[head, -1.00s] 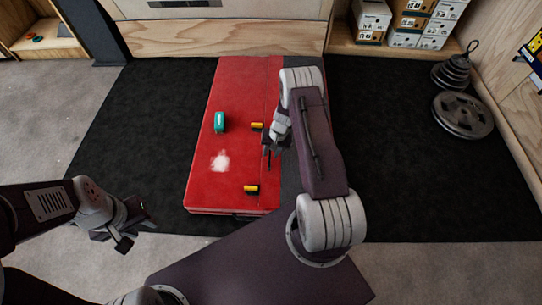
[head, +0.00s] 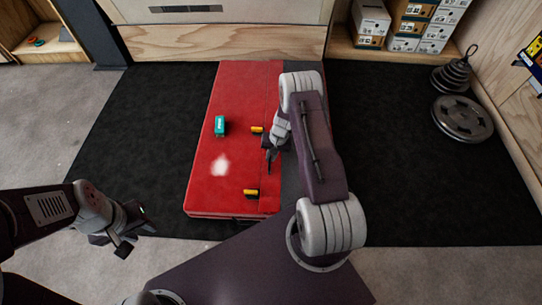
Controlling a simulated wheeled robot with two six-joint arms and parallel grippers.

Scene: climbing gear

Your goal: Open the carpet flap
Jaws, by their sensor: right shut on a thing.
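The red crash pad (head: 205,175) lies on the black floor mat, with a seam along its right part. The carpet flap (head: 268,100) appears to be the strip along the pad's right side; my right arm hides part of it. Two yellow-and-black tabs (head: 251,193) sit near the seam. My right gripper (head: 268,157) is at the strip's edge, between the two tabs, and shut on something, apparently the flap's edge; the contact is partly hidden. My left gripper (head: 132,228) is off the pad at lower left, with its fingers apart and empty.
The black mat (head: 120,140) is clear on the left. Weight plates (head: 462,118) lie at the right, and boxes (head: 410,25) stand at the back right.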

